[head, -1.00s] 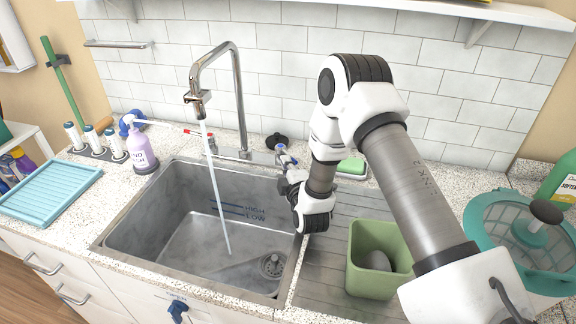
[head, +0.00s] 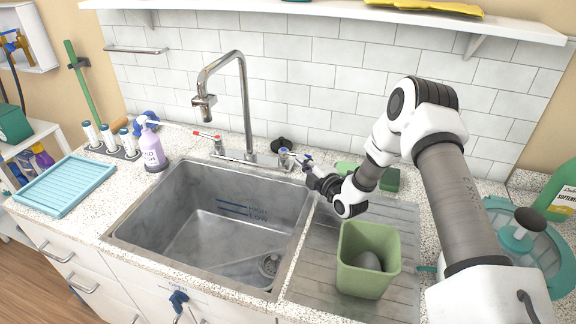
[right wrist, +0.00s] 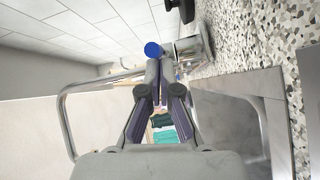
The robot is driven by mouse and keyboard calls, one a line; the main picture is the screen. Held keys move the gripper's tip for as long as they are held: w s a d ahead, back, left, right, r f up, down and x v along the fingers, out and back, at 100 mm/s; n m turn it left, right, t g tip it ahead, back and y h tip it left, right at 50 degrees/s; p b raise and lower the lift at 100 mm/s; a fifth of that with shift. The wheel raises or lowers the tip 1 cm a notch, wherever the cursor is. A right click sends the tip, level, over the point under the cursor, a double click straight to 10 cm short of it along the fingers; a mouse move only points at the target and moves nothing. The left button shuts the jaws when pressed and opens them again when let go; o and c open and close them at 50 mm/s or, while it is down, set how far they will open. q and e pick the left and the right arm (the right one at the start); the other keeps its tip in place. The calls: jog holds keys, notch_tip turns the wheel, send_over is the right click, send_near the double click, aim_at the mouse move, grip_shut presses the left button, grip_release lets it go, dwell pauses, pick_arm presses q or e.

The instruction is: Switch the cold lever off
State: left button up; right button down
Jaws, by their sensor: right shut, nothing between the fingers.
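The chrome faucet (head: 243,105) stands behind the sink, and no water runs from its spout. The cold lever (head: 296,155), with a blue mark, is at the right end of the faucet base. Its blue cap (right wrist: 152,49) shows just past my fingertips in the right wrist view. The red-tipped hot lever (head: 207,135) is at the left end. My right gripper (head: 310,171) is shut and empty, right beside the cold lever; whether it touches is unclear. It also shows in the right wrist view (right wrist: 158,70). My left gripper is not in view.
The sink basin (head: 150,222) is empty in front of the faucet. A green bin (head: 362,285) stands on the drainboard below my right arm. A soap bottle (head: 152,150) and a blue tray (head: 62,187) are at left. A black stopper (head: 282,144) lies behind the levers.

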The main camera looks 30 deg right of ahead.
jog(key=shift+d+r, duration=0.15)
jog(key=shift+d, duration=0.7)
jog(key=shift+w+r, duration=0.1)
jog(key=shift+r, duration=0.1)
jog(key=shift+d+r, duration=0.15)
jog(key=s, duration=0.7)
jog(key=shift+s, duration=0.3)
jog(key=shift+s+a, duration=0.1)
jog(key=shift+a, duration=0.15)
